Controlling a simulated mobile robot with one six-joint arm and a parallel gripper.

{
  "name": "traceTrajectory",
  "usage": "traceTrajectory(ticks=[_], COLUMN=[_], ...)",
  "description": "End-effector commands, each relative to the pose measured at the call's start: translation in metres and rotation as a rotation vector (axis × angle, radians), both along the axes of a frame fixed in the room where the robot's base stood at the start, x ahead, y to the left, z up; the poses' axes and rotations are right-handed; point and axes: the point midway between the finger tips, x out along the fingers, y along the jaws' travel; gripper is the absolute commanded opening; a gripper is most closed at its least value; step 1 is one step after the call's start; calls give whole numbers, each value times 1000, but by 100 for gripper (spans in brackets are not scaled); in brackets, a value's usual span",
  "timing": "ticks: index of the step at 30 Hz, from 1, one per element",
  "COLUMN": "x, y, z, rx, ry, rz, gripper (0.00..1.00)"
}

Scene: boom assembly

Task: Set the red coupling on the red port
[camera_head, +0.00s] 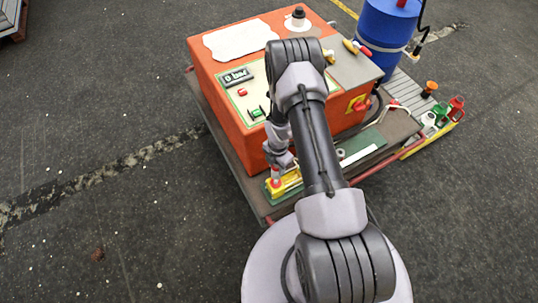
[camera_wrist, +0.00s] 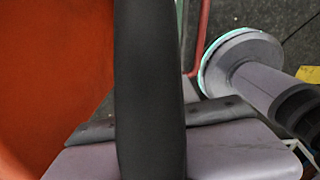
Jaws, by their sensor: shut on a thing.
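My gripper (camera_head: 278,173) is low at the near left side of the orange machine, pointing down over a yellow block (camera_head: 292,183). It is shut on a small red piece (camera_head: 275,183), which I take to be the red coupling. The piece is at the left end of the yellow block. I cannot tell whether it touches the block or stands apart from it. No separate red port can be made out there. In the wrist view a dark upright bar (camera_wrist: 150,90) fills the middle and hides what lies behind it. The fingertips and the coupling cannot be made out in that view.
The orange machine (camera_head: 229,100) with its gauge panel stands close beside my gripper. A blue drum (camera_head: 385,28) is behind it. Red, green and white pieces (camera_head: 441,111) stand at the cart's right end. My arm hides part of the cart's front. Open floor lies to the left.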

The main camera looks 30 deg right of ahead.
Motion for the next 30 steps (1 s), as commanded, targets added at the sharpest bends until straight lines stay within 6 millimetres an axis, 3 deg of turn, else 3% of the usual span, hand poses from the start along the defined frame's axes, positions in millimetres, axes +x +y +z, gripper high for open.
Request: traceTrajectory(ticks=[16, 30], x=[-1, 0], y=[0, 0], z=[-58, -58], rx=[1, 0], ry=[-1, -1], rz=[14, 13], gripper=[0, 0])
